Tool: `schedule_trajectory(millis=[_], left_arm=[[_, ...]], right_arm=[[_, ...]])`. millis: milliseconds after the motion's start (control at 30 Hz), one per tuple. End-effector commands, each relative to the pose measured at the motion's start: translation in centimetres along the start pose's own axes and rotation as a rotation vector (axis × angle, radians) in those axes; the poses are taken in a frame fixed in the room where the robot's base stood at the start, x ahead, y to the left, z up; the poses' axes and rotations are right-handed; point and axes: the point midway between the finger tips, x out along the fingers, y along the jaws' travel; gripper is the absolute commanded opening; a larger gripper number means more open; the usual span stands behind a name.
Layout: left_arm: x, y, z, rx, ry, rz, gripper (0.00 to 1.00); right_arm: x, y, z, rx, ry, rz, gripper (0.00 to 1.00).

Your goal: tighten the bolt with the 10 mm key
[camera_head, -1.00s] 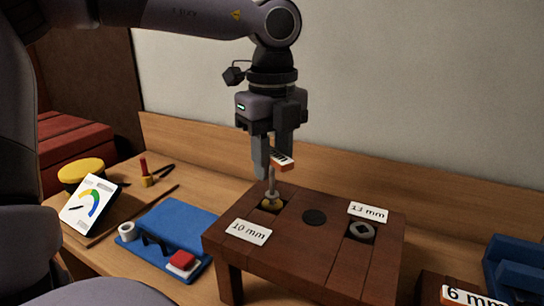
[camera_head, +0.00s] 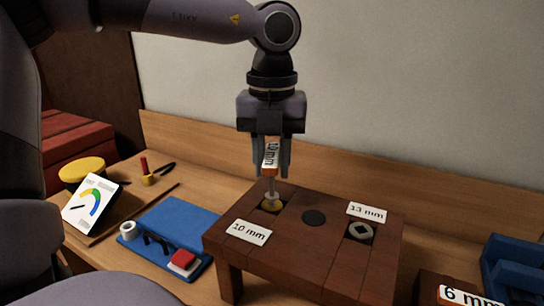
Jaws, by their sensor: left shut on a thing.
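My left gripper (camera_head: 272,168) points straight down and is shut on the 10 mm key (camera_head: 271,154), whose orange and white handle label faces me. The key's metal shaft (camera_head: 271,184) hangs upright over the brass-coloured bolt (camera_head: 271,205), which sits in a square recess at the back left of the brown wooden stand (camera_head: 300,258). The key's lower end meets the bolt; whether it is fully seated I cannot tell. A "10 mm" card (camera_head: 249,232) lies in front of the bolt. My right gripper is not in view.
On the stand are a dark round plug (camera_head: 314,217), a grey fitting (camera_head: 360,231) and a "13 mm" card (camera_head: 367,212). A "6 mm" label (camera_head: 468,297) and a blue bin (camera_head: 513,268) are at the right. A blue mat (camera_head: 178,226) with small items lies left.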

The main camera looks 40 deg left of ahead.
Motion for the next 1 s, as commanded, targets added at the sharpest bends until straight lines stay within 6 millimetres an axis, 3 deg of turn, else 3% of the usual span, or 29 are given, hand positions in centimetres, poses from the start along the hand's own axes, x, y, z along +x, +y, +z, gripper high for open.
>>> schedule_trajectory(millis=[300, 567, 600, 667, 1000], left_arm=[[-0.3, -0.07, 0.11, 0.309, -0.007, -0.002, 0.08], [-0.34, -0.1, 0.13, 0.327, -0.009, -0.004, 0.08], [-0.35, -0.1, 0.13, 0.326, -0.009, -0.004, 0.4], [-0.32, -0.1, 0.11, 0.326, -0.008, -0.004, 0.59], [-0.13, -0.04, 0.05, 0.324, -0.003, -0.001, 0.6]], right_arm=[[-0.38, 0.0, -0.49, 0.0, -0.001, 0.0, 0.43], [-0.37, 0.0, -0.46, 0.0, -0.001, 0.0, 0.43], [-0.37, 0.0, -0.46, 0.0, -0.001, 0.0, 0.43], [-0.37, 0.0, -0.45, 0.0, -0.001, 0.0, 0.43], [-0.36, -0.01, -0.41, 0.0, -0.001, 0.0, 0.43]])
